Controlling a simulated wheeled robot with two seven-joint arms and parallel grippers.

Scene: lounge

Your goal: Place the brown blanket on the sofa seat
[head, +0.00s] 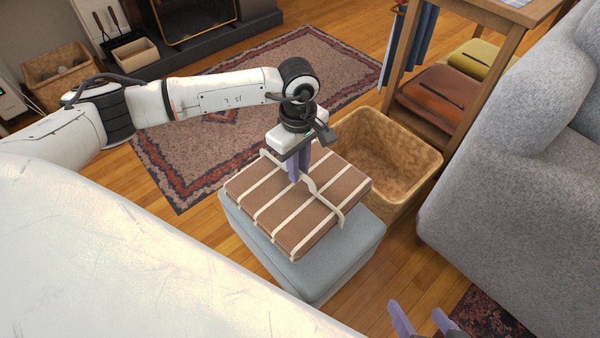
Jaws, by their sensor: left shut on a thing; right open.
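The brown blanket (285,222) is folded flat with pale stripes and a pale strap, and lies on a blue-grey ottoman (315,275). My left gripper (299,178) points down at the blanket's top and is shut on the strap or its edge; its fingertips partly hide the hold. The blanket appears to rest on the ottoman. My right gripper (425,320) is at the bottom edge, open and empty, with only its fingertips in view. The grey sofa (510,165) stands at the right; its arm shows large and its seat is mostly hidden or out of frame.
An empty wicker basket (432,165) stands between the ottoman and the sofa. A wooden table (503,14) with cushions on its lower shelf (440,95) is behind it. A patterned rug (190,165) covers the floor at the back left, near the hearth.

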